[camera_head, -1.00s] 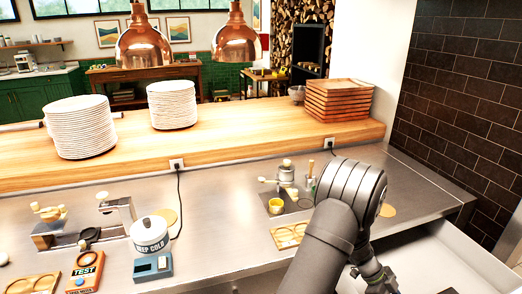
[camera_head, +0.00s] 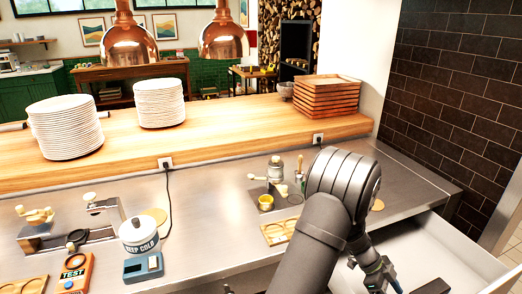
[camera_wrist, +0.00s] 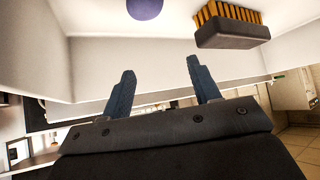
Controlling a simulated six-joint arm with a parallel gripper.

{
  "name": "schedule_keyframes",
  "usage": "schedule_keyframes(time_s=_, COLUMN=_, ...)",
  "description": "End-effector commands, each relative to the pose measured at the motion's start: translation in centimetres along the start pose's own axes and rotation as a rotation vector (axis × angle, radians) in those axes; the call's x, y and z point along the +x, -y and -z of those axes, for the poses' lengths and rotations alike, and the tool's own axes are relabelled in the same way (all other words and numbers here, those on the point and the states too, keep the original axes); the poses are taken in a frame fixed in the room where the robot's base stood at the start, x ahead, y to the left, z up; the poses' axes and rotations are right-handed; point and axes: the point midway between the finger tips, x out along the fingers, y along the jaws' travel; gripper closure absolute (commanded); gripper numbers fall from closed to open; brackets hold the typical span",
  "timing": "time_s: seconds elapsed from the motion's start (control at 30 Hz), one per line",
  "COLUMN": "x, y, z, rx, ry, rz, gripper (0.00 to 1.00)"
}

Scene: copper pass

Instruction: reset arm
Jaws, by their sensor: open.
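My gripper (camera_wrist: 158,88) shows in the wrist view with its two blue-grey fingers apart and nothing between them. In the head view my arm comes up from the bottom right, and its lower end hangs over the open white drawer (camera_head: 430,250). The fingertips are hard to make out there. In the wrist view, white walls lie beyond the fingers. A dark block with orange-brown bristles, like a brush (camera_wrist: 232,27), and a purple round thing (camera_wrist: 145,8) lie beyond the fingertips, apart from them.
The steel counter (camera_head: 215,205) holds a white "KEEP COLD" pot (camera_head: 139,236) on a scale, an orange "TEST" device (camera_head: 75,272), a wooden tray (camera_head: 279,231) and a small grinder-like machine (camera_head: 276,170). Plate stacks (camera_head: 160,103) and wooden trays (camera_head: 327,96) stand on the shelf behind.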

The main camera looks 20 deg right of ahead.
Motion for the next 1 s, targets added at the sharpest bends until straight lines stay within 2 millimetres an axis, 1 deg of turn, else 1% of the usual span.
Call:
schedule_keyframes(time_s=0.03, x=-0.8, y=0.1, z=0.8, rx=0.003, ry=0.0, rz=0.003, gripper=0.44)
schedule_keyframes(time_s=1.0, x=-14.4, y=0.1, z=14.4, rx=0.004, ry=-0.001, rz=0.003, gripper=0.44)
